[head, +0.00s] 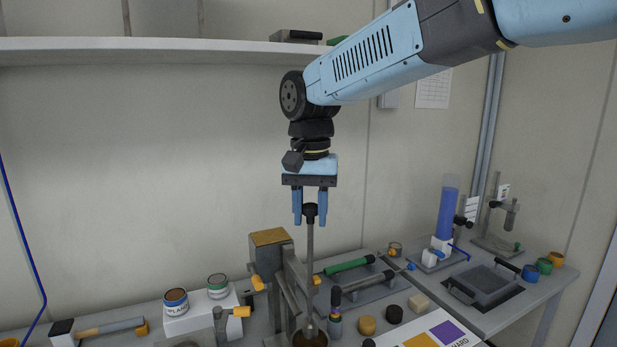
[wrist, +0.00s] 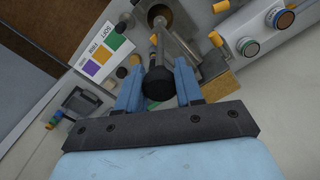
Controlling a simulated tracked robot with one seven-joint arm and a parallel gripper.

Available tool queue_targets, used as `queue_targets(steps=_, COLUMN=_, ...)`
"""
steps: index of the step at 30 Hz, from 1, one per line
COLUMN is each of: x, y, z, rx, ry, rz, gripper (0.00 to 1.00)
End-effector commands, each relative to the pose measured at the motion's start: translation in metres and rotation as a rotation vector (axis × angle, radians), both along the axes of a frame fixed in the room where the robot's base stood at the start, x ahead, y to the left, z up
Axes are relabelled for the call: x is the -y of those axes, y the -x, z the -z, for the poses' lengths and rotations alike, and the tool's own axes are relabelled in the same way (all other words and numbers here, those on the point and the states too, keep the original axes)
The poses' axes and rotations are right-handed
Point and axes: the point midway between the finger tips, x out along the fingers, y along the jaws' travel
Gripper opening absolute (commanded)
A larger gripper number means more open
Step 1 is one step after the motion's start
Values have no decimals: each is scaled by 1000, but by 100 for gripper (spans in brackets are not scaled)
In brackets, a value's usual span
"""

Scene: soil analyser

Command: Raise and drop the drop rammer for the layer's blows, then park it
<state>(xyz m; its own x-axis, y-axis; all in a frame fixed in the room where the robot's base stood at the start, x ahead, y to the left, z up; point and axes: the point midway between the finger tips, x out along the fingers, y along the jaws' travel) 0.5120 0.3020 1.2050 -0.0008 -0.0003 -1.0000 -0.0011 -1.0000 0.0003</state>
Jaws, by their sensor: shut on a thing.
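My gripper (head: 310,206) hangs pointing down above the bench, with its two blue fingers on either side of the black knob of the drop rammer (head: 310,240). It is shut on that knob. The rammer's thin grey rod stands upright below the fingers. Its lower end meets a round brown-filled mould (head: 310,339) at the bottom edge of the head view, where the rammer's foot is partly cut off. In the wrist view the black knob (wrist: 158,84) sits between the fingertips, and the rod runs down to the mould (wrist: 160,14).
A grey stand with a wooden top (head: 270,237) stands close left of the rod. Right of it lie a green-handled tool (head: 348,266) and several small pots and plugs. Two cans (head: 176,301) stand on a white block at left. A shelf (head: 150,44) runs along the wall.

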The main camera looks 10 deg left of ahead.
Motion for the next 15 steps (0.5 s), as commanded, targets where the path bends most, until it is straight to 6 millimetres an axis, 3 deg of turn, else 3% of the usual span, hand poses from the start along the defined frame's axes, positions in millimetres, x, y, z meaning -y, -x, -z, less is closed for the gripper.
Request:
queue_targets(steps=6, x=0, y=0, z=-12, rx=2, ry=-1, rz=0, gripper=9)
queue_targets(steps=15, x=0, y=0, z=-12, rx=1, ry=-1, rz=0, gripper=9)
